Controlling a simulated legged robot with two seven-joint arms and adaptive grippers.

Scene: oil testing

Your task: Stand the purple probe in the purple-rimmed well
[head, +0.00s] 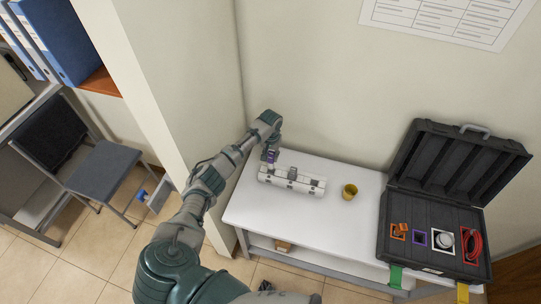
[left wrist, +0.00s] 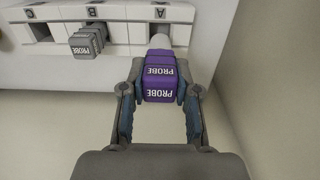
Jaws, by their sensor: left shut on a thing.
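My left gripper (head: 270,155) is at the left end of the white tester (head: 308,188) on the table. In the left wrist view my left gripper (left wrist: 161,90) is shut on the purple probe (left wrist: 159,70), whose head shows two "PROBE" labels. The probe also shows small in the head view (head: 271,156). Its far end lies against or in front of the slot marked A; I cannot tell if it is inserted. The purple-rimmed well (head: 420,237) is in the open black case at the right and looks empty. My right gripper is not in view.
A grey probe (left wrist: 86,40) sits in the tester's slot B. A yellow cup (head: 349,191) stands between tester and black case (head: 399,262). The table front (head: 290,232) is clear.

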